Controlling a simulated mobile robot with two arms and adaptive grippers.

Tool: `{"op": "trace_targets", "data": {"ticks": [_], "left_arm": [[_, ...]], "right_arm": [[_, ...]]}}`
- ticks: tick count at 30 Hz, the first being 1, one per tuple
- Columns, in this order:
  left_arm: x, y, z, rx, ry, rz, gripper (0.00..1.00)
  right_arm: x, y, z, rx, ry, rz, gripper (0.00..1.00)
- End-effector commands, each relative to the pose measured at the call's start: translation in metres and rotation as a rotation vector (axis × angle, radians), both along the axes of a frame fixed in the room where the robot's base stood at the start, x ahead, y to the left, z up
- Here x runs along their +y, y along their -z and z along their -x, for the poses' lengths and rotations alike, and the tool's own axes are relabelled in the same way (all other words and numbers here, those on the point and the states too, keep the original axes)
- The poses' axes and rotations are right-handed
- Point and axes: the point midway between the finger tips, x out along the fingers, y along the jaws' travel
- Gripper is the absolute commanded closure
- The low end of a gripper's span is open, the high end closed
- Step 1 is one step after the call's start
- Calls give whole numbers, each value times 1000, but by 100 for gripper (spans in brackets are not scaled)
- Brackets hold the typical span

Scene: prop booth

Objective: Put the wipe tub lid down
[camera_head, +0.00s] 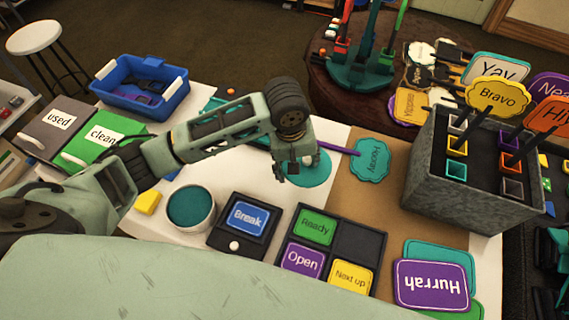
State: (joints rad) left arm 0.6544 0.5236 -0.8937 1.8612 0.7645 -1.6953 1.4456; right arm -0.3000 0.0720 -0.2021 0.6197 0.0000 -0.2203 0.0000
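The wipe tub lid (318,172) is a flat teal disc near the middle of the white table section. My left gripper (293,170) comes in from the left and is right at the lid, covering its left and upper part. The fingertips are small and dark here, so I cannot tell whether they are shut on the lid. I also cannot tell whether the lid rests on the surface or is just above it. The round white tub (191,208), teal inside its rim, stands to the front left. My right gripper is not in view.
A purple-handled "Hooray" sign (369,159) lies right of the lid, its handle reaching the lid. A grey bin (437,179) of signs stands farther right. "Break" tray (248,218) and sign tray (359,240) are in front. Bare white surface lies between the tub and lid.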

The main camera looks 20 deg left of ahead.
Motion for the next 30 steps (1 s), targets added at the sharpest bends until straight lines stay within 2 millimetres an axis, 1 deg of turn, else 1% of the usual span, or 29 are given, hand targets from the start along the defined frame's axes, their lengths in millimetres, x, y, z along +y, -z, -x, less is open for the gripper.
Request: {"op": "trace_targets", "data": {"ticks": [1, 3, 6, 9, 13, 18, 21, 30], "left_arm": [[13, 7, -4, 3, -5, -5, 66], [27, 16, -11, 3, -4, -4, 66], [42, 26, -18, 2, -2, -2, 66], [50, 33, -22, 1, 0, 0, 66], [55, 40, -24, 2, 2, 1, 66], [55, 65, -23, 2, 2, 0, 66], [54, 74, -24, 0, 3, 1, 66], [54, 76, -24, 0, 3, 2, 66]], "right_arm": [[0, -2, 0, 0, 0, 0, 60], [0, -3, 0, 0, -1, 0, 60], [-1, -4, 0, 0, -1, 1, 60], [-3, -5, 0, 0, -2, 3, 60], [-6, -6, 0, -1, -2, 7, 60], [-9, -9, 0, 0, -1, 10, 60], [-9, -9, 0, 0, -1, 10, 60], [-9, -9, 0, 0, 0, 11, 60]]}}
